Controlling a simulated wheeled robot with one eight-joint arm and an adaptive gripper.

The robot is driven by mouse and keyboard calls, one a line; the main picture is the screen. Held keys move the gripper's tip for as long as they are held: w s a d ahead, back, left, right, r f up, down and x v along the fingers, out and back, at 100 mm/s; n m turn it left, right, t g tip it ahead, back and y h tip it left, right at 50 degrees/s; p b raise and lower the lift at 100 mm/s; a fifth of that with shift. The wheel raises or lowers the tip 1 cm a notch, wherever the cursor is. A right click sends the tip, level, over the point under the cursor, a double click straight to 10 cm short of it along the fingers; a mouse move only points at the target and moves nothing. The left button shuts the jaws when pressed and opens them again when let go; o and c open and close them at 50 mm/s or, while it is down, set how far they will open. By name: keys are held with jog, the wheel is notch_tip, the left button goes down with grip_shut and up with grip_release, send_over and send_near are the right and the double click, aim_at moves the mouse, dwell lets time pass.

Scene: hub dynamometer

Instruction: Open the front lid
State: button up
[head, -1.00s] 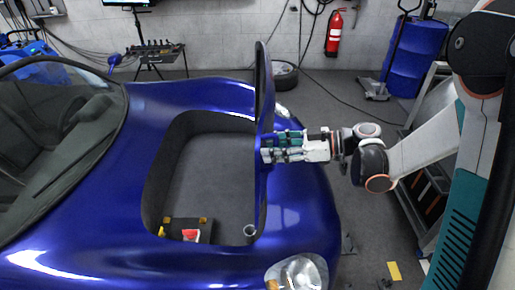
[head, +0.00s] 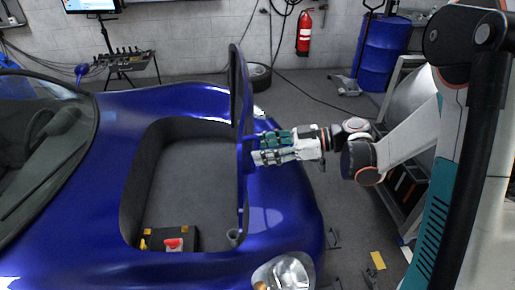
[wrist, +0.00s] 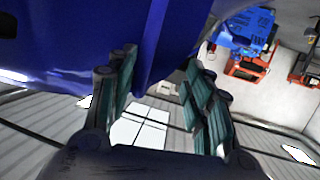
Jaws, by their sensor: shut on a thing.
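The front lid (head: 237,125) of the blue car stands about upright over the open front compartment, seen nearly edge-on in the head view. My gripper (head: 262,150) is on the lid's outer side, to its right, with its green and white fingers shut on the lid. In the wrist view, the blue lid (wrist: 168,45) reaches down between the two fingers of my gripper (wrist: 160,85). The exact contact at the fingertips is partly hidden.
A headlight (head: 287,272) is at the front right. A shelf cart (head: 405,190) and a blue barrel (head: 383,52) stand to the right.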

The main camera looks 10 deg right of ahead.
jog(key=s+d+b, duration=0.1)
jog(key=s+d, duration=0.2)
jog(key=d, duration=1)
dwell(0.9)
jog(key=shift+r, duration=0.1)
dwell(0.4)
jog(key=s+a+r+m+h, duration=0.15)
jog(key=a+m+h, duration=0.25)
jog(key=m+h, duration=0.4)
jog(key=s+d+r+m+t+h, duration=0.1)
jog(key=s+m+t+h, duration=0.3)
jog(key=s, duration=1.2)
jog(key=d+m+h, duration=0.1)
jog(key=m+h, duration=0.1)
jog(key=m, duration=0.2)
jog(key=shift+s+d+h, duration=0.15)
jog(key=shift+h, duration=0.15)
